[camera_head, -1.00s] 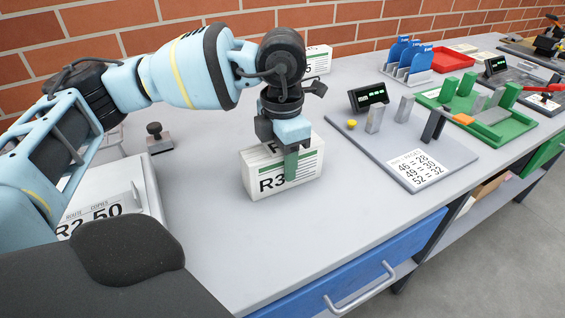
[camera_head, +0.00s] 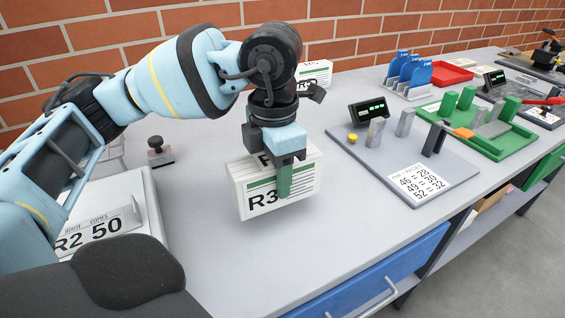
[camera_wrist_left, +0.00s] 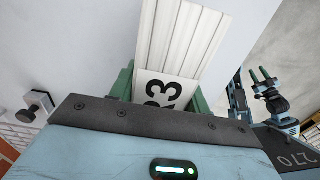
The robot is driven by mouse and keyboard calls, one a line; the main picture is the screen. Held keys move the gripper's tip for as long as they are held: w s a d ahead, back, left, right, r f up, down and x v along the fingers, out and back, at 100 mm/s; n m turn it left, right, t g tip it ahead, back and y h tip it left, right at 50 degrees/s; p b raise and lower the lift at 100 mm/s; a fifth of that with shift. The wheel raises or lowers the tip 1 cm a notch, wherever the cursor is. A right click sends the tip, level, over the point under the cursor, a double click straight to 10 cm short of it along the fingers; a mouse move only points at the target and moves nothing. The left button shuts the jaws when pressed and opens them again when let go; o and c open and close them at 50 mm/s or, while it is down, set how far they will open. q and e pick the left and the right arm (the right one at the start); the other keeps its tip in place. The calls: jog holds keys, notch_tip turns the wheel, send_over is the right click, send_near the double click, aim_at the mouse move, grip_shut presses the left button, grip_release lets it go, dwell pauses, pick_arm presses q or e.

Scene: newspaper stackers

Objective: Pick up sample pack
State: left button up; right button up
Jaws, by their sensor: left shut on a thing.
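The sample pack (camera_head: 244,194) is a white block of stacked papers with a green stripe and an "R3" label. My left gripper (camera_head: 284,180) points down over it and is shut on it, with a green finger across its front face. The pack looks lifted a little above the grey table. In the left wrist view the pack (camera_wrist_left: 183,40) sits between the green fingers (camera_wrist_left: 160,88), with "R3" showing near the palm. Part of the pack's label is hidden by the finger. My right gripper is not in the head view; an arm shows at the right of the wrist view.
A grey board with a small display (camera_head: 369,110) and posts stands to the right. A green fixture (camera_head: 490,140), blue racks (camera_head: 409,72) and a red tray (camera_head: 452,72) lie further right. An "R2 50" box (camera_head: 140,190) and a stamp (camera_head: 157,152) are at left. The front middle of the table is clear.

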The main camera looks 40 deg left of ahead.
pick_arm(q)
jog(key=s+d+r, duration=0.1)
jog(key=s+d, duration=0.3)
jog(key=s, duration=0.6)
jog(key=shift+s+d, duration=0.2)
jog(key=shift+s, duration=0.15)
